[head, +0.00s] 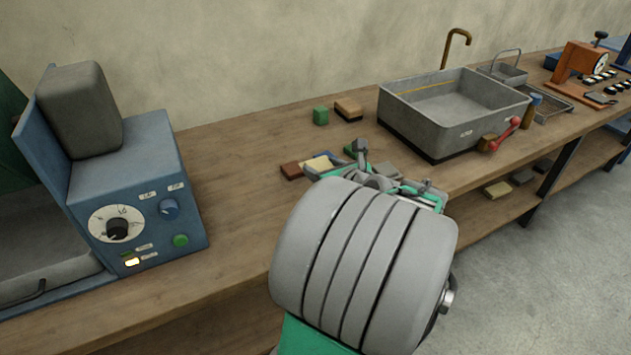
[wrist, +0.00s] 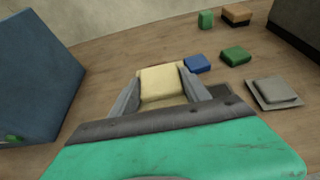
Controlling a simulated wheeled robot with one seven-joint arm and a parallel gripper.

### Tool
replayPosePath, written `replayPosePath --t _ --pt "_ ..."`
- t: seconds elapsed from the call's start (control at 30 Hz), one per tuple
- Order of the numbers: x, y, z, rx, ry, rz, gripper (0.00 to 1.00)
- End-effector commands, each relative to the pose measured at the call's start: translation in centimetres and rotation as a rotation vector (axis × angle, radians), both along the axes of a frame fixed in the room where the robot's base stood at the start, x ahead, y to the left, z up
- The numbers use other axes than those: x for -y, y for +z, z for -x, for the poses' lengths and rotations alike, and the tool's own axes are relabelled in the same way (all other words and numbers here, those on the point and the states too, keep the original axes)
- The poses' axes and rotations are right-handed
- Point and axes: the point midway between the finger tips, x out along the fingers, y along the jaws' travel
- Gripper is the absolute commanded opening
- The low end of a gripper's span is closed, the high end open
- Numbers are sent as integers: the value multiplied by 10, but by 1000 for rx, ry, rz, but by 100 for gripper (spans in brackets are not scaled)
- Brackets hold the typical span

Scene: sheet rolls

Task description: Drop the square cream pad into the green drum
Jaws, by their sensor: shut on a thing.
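The square cream pad (wrist: 162,84) is between the two fingers of my gripper (wrist: 163,92) in the wrist view. The gripper is shut on it, one grey finger at each side. In the head view the pad (head: 319,163) shows just beyond the gripper (head: 338,168), low over the bench or at its top; I cannot tell if it touches the wood. My wrist hides part of that area. No green drum can be made out for certain; a dark green surface (head: 10,112) shows only in part at the left edge, behind the blue machine.
The blue machine (head: 140,190) with a dial stands left on the wooden bench (head: 225,170). A grey sink (head: 455,110) stands right. Near the gripper lie a brown block (head: 291,170), a blue block (wrist: 198,63), a green block (wrist: 235,54) and a grey pad (wrist: 276,92).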

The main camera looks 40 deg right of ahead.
Motion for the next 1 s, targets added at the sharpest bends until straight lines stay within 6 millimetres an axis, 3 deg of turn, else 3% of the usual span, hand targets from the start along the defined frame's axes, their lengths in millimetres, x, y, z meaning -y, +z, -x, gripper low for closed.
replayPosePath --t 0.1,0.3,0.47,0.6,0.97,1.0 --pt "14 -24 -29 0 4 -5 11" --pt "29 -60 -55 -1 4 -2 11" --pt "34 -73 -66 0 5 -2 11" --pt "34 -99 -65 0 3 -3 11" --pt "34 -103 -64 1 3 0 11" --pt "34 -103 -64 1 3 0 56"
